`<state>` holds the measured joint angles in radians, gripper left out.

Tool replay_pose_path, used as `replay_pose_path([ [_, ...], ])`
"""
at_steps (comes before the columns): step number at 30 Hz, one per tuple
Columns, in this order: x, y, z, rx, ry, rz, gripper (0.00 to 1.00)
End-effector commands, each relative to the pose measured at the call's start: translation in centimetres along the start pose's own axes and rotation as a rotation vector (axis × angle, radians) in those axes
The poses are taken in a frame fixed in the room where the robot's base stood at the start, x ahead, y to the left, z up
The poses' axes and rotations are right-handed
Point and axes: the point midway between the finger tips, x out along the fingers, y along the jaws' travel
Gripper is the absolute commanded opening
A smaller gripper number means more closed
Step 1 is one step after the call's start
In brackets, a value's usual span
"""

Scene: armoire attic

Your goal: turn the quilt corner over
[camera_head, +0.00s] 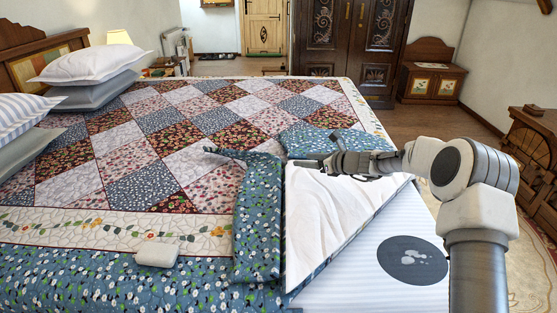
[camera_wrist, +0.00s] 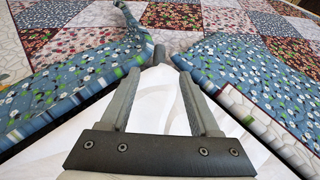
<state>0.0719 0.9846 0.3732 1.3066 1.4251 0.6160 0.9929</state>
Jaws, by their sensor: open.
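The patchwork quilt (camera_head: 190,140) covers the bed, with a blue floral border. At its near right corner a blue floral flap (camera_head: 257,215) lies folded back, and a blue fold (camera_head: 318,140) lies beyond my gripper. Between them shows a white cloth surface (camera_head: 325,215). My gripper (camera_head: 308,164) is open, low over the white cloth between the two blue folds. In the wrist view its fingertips (camera_wrist: 170,60) point to where the blue folds come close together. I cannot tell whether they touch the cloth.
A striped white sheet or mattress (camera_head: 350,280) with a dark round patch (camera_head: 412,260) shows at the corner. A small white block (camera_head: 157,254) lies on the quilt border. Pillows (camera_head: 90,66) are at the left; a wooden dresser (camera_head: 535,160) stands at the right.

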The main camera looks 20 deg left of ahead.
Motion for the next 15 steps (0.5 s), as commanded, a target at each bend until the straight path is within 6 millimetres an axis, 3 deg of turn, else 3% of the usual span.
replay_pose_path([
  [4, 3.1, 0.2, -0.2, -0.004, 0.000, 0.003, 0.63],
  [15, 8.7, 0.2, -0.2, -0.005, 0.001, 0.002, 0.63],
])
